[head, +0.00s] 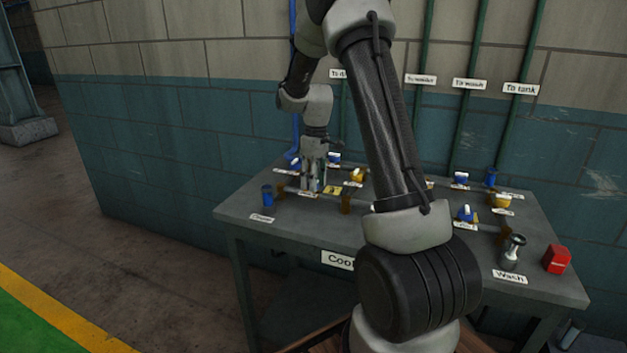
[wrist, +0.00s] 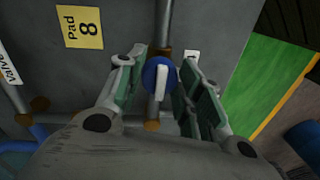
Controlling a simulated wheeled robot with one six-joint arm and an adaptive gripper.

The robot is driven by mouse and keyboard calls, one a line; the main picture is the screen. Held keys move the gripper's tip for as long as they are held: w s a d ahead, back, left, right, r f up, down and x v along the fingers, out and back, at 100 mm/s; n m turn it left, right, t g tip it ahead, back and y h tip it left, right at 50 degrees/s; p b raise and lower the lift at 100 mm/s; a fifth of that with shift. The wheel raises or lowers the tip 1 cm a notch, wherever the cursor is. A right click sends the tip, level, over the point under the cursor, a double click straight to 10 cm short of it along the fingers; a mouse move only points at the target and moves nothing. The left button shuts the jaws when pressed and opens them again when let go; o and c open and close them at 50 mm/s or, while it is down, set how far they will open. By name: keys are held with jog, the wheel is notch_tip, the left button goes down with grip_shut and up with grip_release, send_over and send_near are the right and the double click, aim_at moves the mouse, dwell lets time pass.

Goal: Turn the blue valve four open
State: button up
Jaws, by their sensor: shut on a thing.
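My gripper (head: 314,184) points down over the left part of the grey bench in the head view. In the wrist view my gripper (wrist: 161,82) has its fingers on either side of a round blue valve knob (wrist: 154,70) and is shut on it. In the head view my gripper hides this knob. Its number cannot be read, so I cannot tell whether it is valve four.
The bench (head: 300,228) carries several other blue and yellow valves, such as a blue one (head: 466,213) at right. A yellow Pad 8 label (wrist: 82,28) lies near my gripper. A red block (head: 557,259) and a metal piece (head: 513,250) stand at the right end. The wall is close behind.

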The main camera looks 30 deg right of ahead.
dwell(0.3)
jog(key=o, duration=1)
jog(key=shift+o, duration=0.2)
notch_tip(320, 180, up, 12)
jog(key=shift+w+d, duration=0.2)
jog(key=shift+d, duration=0.25)
